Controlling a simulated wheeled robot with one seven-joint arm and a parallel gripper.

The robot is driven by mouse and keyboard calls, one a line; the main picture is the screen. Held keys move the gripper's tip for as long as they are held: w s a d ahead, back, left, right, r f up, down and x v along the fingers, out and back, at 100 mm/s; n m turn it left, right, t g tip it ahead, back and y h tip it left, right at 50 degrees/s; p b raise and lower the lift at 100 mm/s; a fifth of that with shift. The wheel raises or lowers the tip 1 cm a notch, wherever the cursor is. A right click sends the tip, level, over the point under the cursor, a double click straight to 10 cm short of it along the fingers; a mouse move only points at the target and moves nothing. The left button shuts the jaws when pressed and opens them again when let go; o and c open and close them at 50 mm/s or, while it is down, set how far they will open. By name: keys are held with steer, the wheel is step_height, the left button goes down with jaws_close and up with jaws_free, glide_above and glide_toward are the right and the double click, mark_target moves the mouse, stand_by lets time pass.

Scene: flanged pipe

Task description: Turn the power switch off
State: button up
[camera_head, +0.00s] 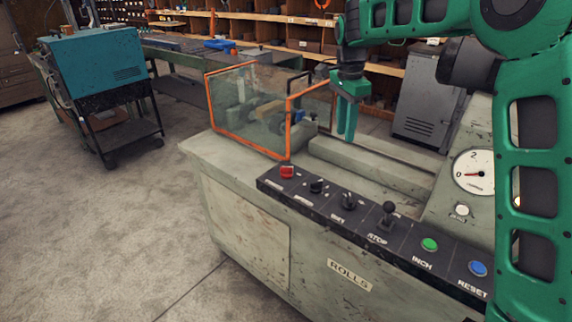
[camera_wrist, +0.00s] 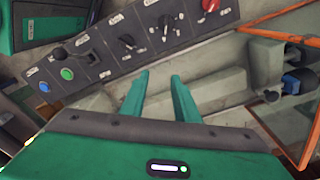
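A black control panel (camera_head: 330,206) runs along the machine's front edge. At its left end sits a red knob (camera_head: 287,171), then two black rotary knobs (camera_head: 317,186) (camera_head: 349,201) and a black ball-topped lever (camera_head: 389,215). The labels by the red knob and the first black knob are too small to read, so I cannot tell which one is the power switch. The wrist view also shows the red knob (camera_wrist: 210,5) and the black knobs (camera_wrist: 167,22). My gripper (camera_head: 346,135) is open and empty, above and behind the panel, touching nothing. It also shows in the wrist view (camera_wrist: 159,80).
A green INCH button (camera_head: 430,244) and a blue RESET button (camera_head: 478,268) sit at the panel's right. An orange-framed clear guard (camera_head: 249,110) stands behind the red knob. A dial gauge (camera_head: 474,172) is at the right.

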mark_target(286, 171)
steer(key=w+a+f+m, duration=0.1)
steer(key=w+a+f, duration=0.2)
steer(key=a, duration=0.5)
steer(key=w+a+f+m, duration=0.2)
steer(key=a, duration=0.7)
steer(key=shift+y, duration=0.3)
steer(key=f, duration=1)
steer(key=shift+d+f, duration=0.25)
steer(key=shift+f, duration=0.1)
jaws_close()
steer(key=shift+a+r, duration=0.1)
